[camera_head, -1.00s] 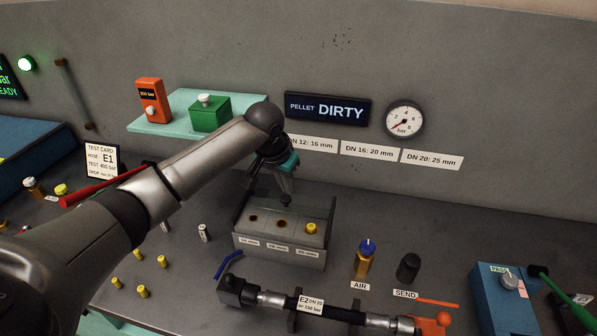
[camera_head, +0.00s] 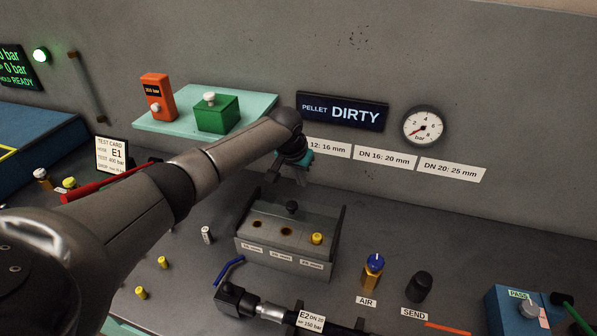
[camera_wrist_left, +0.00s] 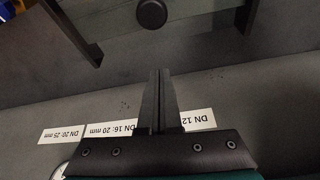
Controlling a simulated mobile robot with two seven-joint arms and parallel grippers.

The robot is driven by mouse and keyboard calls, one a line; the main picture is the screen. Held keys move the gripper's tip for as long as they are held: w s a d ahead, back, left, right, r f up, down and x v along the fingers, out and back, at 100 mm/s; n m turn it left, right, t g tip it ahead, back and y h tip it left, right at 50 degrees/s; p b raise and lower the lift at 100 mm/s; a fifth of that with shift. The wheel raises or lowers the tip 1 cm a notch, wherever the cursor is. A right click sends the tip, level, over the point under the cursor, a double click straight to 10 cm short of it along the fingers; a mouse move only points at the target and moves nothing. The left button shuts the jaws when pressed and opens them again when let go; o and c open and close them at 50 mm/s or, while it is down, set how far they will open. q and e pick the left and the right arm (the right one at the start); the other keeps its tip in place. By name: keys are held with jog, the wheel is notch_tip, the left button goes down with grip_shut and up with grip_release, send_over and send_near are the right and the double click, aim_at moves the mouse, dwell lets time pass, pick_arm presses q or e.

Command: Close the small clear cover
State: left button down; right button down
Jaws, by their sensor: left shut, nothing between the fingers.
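The small clear cover (camera_head: 318,211) is a see-through grey pane on the grey pellet box, with a black round knob (camera_head: 292,206). Its edges are faint, and I cannot tell its exact angle. The box (camera_head: 279,258) has dark end walls, two dark holes and a yellow pellet (camera_head: 317,239) in its top. My left gripper (camera_head: 273,171) is behind and above the knob, apart from it. In the left wrist view its narrow fingers (camera_wrist_left: 157,72) are together and empty, and the knob (camera_wrist_left: 151,13) is beyond their tips. My right gripper is not in view.
The back wall with size labels (camera_head: 385,159) is close behind my gripper. A teal shelf (camera_head: 258,105) is at upper left. The AIR valve (camera_head: 372,274) and black SEND knob (camera_head: 418,287) stand right of the box. A hose (camera_head: 270,311) lies in front.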

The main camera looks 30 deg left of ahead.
aim_at(298, 202)
pick_arm(q)
jog(key=shift+s+f+p, duration=0.35)
jog(key=shift+s+p, duration=0.05)
jog(key=shift+s, duration=0.2)
jog(key=shift+s+f+p, duration=0.3)
jog(key=shift+s+p, duration=0.1)
jog(key=shift+s, duration=0.2)
jog(key=shift+s+d+f, duration=0.15)
jog(key=shift+s+f, duration=0.05)
jog(key=shift+s, duration=0.4)
jog(key=shift+p, duration=0.3)
